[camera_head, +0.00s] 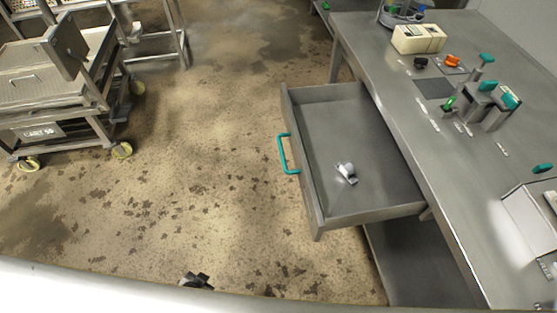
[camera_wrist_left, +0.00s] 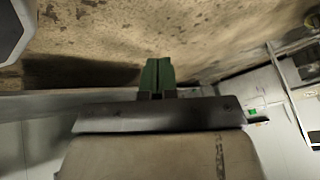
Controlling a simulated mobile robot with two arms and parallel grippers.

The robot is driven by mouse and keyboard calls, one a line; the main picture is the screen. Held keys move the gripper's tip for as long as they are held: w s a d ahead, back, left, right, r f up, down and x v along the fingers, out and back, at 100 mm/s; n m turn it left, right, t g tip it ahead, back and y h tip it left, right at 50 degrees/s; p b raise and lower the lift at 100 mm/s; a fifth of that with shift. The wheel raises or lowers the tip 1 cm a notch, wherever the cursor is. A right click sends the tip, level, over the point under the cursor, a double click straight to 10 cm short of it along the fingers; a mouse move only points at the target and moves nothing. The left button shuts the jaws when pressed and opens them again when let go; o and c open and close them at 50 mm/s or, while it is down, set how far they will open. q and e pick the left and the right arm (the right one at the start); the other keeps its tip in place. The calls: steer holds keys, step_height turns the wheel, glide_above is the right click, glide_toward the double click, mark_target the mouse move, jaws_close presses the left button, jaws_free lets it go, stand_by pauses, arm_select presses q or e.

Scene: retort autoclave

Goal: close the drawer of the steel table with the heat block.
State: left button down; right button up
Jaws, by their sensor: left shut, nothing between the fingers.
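The steel table (camera_head: 405,112) runs down the right side of the head view. Its drawer (camera_head: 375,150) is pulled out toward the left, with a teal handle (camera_head: 283,154) on its front. A small white and grey item (camera_head: 346,172) lies inside the drawer. My left gripper (camera_wrist_left: 157,72) shows in the left wrist view with its green fingers together and nothing between them. It is apart from the drawer handle, which I cannot make out in the wrist view. My right gripper is not in view.
On the tabletop are a cream box (camera_head: 418,39), an orange item (camera_head: 452,61) and grey blocks with teal tops (camera_head: 483,106). A steel cart (camera_head: 60,95) on wheels stands at the upper left. The stained floor (camera_head: 200,170) between cart and drawer is clear.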

arm_select(q)
steer(key=w+d+r+m+t+h+b, duration=0.1)
steer(key=w+r+m+t+h+b, duration=0.3)
steer(key=w+r, duration=0.7)
steer(key=w+d+r+m+t+h+b, duration=0.25)
steer(key=w+r+m, duration=0.3)
steer(key=w, duration=0.95)
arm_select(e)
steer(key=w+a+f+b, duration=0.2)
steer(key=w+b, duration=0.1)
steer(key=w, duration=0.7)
arm_select(q)
steer(key=d+r+m+g+h+b, duration=0.4)
steer(key=r+m+g, duration=0.6)
steer(key=r+m, duration=0.8)
steer(key=w+d+f, duration=0.2)
steer(key=d, duration=0.4)
steer(key=w+d+f+h, duration=0.1)
steer(key=w+d+f, duration=0.1)
steer(key=d, duration=0.4)
steer(key=shift+d+f, duration=0.4)
steer(key=shift+f, duration=0.35)
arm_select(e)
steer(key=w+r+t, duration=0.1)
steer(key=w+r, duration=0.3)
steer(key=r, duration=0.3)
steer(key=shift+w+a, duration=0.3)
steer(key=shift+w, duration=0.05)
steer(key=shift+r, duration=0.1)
